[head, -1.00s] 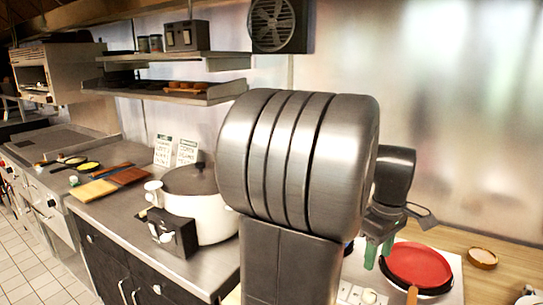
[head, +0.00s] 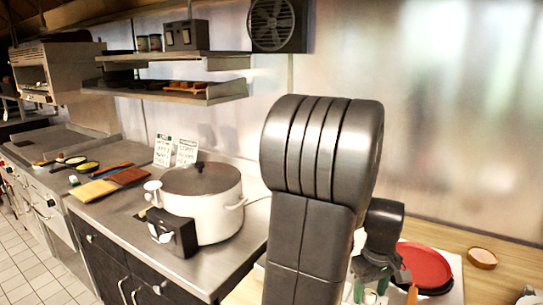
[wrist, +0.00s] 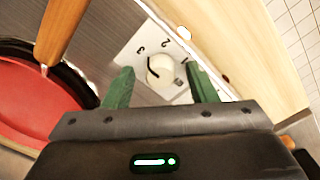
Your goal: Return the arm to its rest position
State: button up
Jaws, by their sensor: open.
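My gripper (wrist: 160,88) is open and empty, its two green fingers spread apart in the wrist view. In the head view my gripper (head: 371,291) is low at the right, partly hidden behind my arm. Below and between the fingers in the wrist view is a white panel (wrist: 128,50) with numbers and a round pale knob (wrist: 163,70). A red pan (wrist: 35,105) with a wooden handle (wrist: 61,30) lies at the left of that view, apart from the fingers. The red pan (head: 427,265) is right of my gripper in the head view.
A white pot (head: 205,215) with a dark lid stands on the steel counter (head: 130,220) to the left. Shelves (head: 180,95) hang on the wall. A small round dish (head: 482,257) sits on the wooden counter at right.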

jog(key=m, duration=0.8)
jog(key=m+b, duration=0.1)
jog(key=m, duration=0.3)
jog(key=shift+m, duration=2.2)
